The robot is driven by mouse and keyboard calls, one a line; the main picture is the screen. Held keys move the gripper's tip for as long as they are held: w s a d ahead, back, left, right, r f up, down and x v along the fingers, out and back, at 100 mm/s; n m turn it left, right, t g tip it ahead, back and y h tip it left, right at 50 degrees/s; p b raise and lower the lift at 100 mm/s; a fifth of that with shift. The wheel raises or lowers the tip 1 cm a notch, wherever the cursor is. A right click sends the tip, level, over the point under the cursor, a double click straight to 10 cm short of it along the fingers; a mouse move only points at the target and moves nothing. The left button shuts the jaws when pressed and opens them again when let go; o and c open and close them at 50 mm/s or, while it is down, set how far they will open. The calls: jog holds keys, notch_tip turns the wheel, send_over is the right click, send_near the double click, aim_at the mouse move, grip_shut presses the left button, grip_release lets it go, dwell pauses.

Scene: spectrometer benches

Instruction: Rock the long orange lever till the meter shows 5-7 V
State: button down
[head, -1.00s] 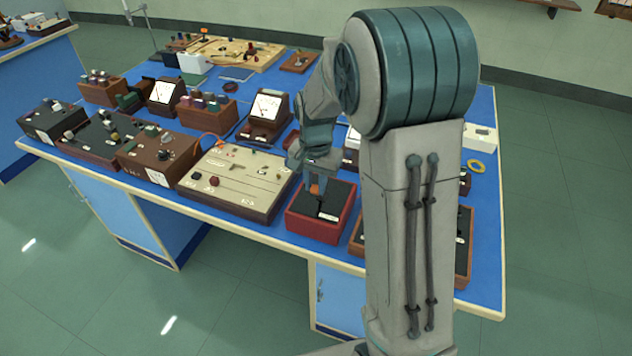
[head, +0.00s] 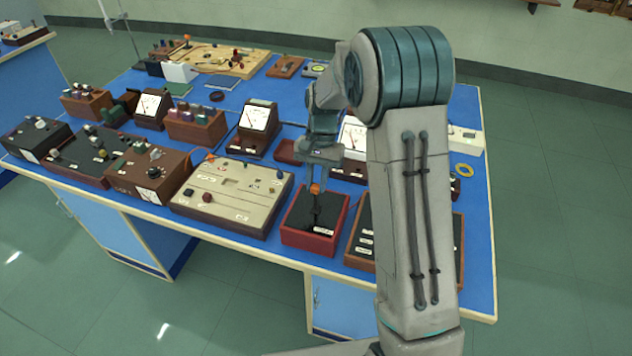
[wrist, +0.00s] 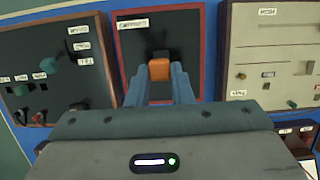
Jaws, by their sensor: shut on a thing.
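The lever's orange tip (head: 315,188) stands up from a red box with a black top (head: 330,243) near the bench's front edge. My gripper (head: 316,180) is above that box, shut on the orange tip. In the wrist view the orange tip (wrist: 159,70) sits between the two fingers, with the dark lever slot behind it. Several dial meters stand on the bench: one (head: 254,118) left of my arm, one (head: 152,106) farther left, and one (head: 351,135) partly hidden behind my arm. Their needle readings are too small to tell.
A beige panel box (head: 232,198) stands just left of the red box. A brown-framed black box (head: 362,240) is close on its right, partly behind my arm. Brown boxes with knobs (head: 150,172) fill the left front.

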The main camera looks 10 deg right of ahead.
jog(key=shift+w+d, duration=0.2)
jog(key=shift+w, duration=0.1)
jog(key=c, duration=1.3)
grip_release()
jog(key=shift+f, duration=0.1)
jog(key=shift+a, duration=0.1)
jog(key=b+v, duration=0.1)
jog(key=v, duration=1.3)
